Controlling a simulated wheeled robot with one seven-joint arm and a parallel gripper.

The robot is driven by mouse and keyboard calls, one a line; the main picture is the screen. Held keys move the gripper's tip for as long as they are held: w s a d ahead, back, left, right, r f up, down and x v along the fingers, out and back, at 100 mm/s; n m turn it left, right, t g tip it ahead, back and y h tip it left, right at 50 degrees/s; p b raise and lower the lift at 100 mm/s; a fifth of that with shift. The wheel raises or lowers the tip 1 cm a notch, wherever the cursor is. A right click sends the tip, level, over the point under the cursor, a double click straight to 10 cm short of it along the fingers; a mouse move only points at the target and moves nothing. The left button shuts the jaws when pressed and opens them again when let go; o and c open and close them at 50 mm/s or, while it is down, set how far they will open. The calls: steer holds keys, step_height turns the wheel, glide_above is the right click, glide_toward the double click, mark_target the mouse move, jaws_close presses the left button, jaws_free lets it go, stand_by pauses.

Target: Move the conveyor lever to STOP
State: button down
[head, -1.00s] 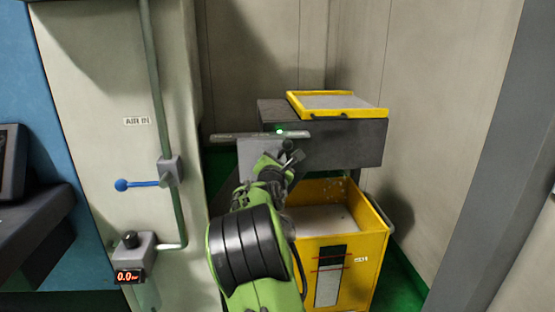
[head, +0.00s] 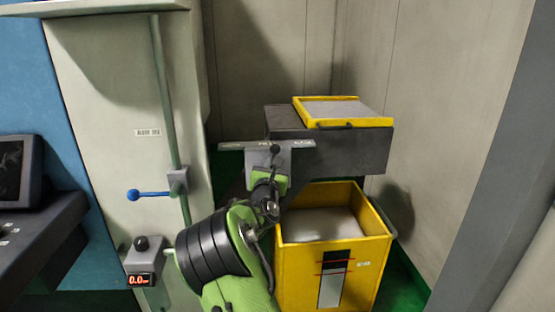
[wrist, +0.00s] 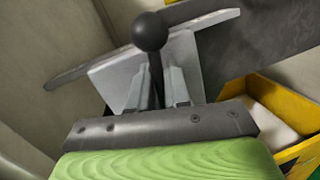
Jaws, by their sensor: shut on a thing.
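The conveyor lever has a round black knob (head: 275,149) on a dark rod, standing in front of a grey bracket plate (head: 257,159). In the wrist view the knob (wrist: 150,31) sits above the fingertips, with its rod running down between them. My gripper (wrist: 158,82) is shut on the lever rod just below the knob. In the head view my gripper (head: 271,171) is at the lever, partly hidden by my own wrist. A label strip (head: 235,146) runs across the top of the bracket; its lettering is too small to read surely.
A dark grey conveyor body (head: 350,148) with a yellow-rimmed tray (head: 352,123) is behind and right. A yellow bin (head: 288,262) with pale contents stands below it. At left are a blue-knobbed valve handle (head: 150,194) and a gauge box (head: 142,262) on a pale cabinet.

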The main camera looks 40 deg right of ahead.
steer(key=shift+w+a+n+t+p, duration=0.3)
steer(key=shift+a+n+p, duration=0.1)
steer(key=shift+n+p, duration=0.4)
steer(key=c, duration=1.2)
jaws_free()
steer(key=b+v, duration=0.2)
steer(key=v, duration=1.3)
steer(key=shift+s+a, duration=0.25)
steer(key=shift+s, duration=0.05)
